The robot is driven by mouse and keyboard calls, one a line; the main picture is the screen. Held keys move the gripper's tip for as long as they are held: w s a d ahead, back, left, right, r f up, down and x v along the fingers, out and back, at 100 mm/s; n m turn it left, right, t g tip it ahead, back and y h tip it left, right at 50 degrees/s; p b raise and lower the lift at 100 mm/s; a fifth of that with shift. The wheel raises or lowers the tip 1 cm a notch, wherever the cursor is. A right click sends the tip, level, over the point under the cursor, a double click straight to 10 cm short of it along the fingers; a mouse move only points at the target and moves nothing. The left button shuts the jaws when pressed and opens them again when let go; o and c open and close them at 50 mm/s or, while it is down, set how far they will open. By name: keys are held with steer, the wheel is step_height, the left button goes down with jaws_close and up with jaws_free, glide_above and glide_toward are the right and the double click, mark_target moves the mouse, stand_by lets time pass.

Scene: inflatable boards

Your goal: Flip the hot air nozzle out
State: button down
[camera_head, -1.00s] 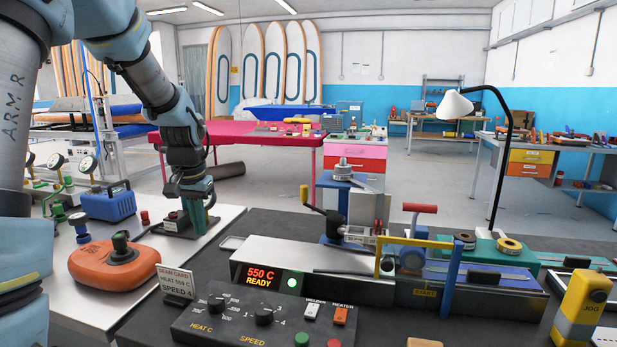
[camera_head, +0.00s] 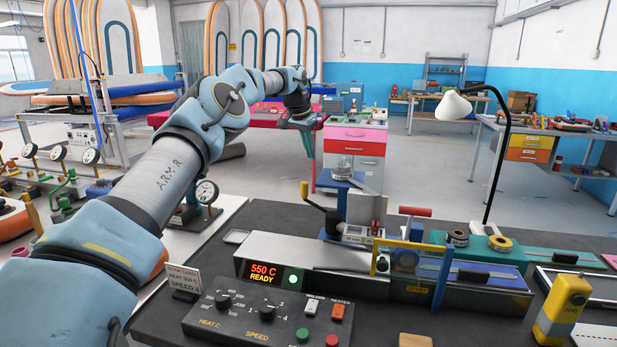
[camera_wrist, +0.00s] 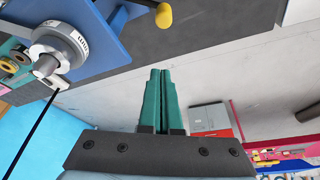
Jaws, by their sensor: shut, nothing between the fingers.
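The hot-air welder stands at the middle of the dark bench in the head view, with a blue bracket (camera_head: 338,190), a grey upright block (camera_head: 366,208) and a crank with a yellow knob (camera_head: 304,190). A metal piece (camera_head: 362,235) at its foot may be the nozzle; I cannot tell for sure. My gripper (camera_head: 308,143) is in the air behind and left of the welder, touching nothing. In the wrist view its green fingers (camera_wrist: 160,76) are shut and empty. The welder's blue part (camera_wrist: 110,35), its silver cylinder (camera_wrist: 58,50) and the yellow knob (camera_wrist: 163,15) show beyond them.
The display (camera_head: 263,273) reads 550 C READY beside a lit green lamp. A control panel (camera_head: 265,318) lies in front. A yellow frame (camera_head: 440,270), a lamp (camera_head: 454,106) and a yellow JOG box (camera_head: 562,310) stand to the right. My arm covers the left side.

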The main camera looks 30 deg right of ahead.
stand_by(0.3)
steer(key=p+x, duration=0.5)
steer(key=x, duration=0.5)
steer(key=shift+s+a+r+p, duration=0.1)
steer(key=shift+s+a+p, duration=0.1)
steer(key=shift+a+p, duration=0.3)
steer(key=shift+s+a+f+p, duration=0.1)
steer(key=shift+s+a+p, duration=0.1)
steer(key=shift+a, duration=0.55)
steer(key=shift+s+a+r+p, duration=0.1)
steer(key=shift+s+a+p, duration=0.1)
steer(key=shift+a+p, duration=0.3)
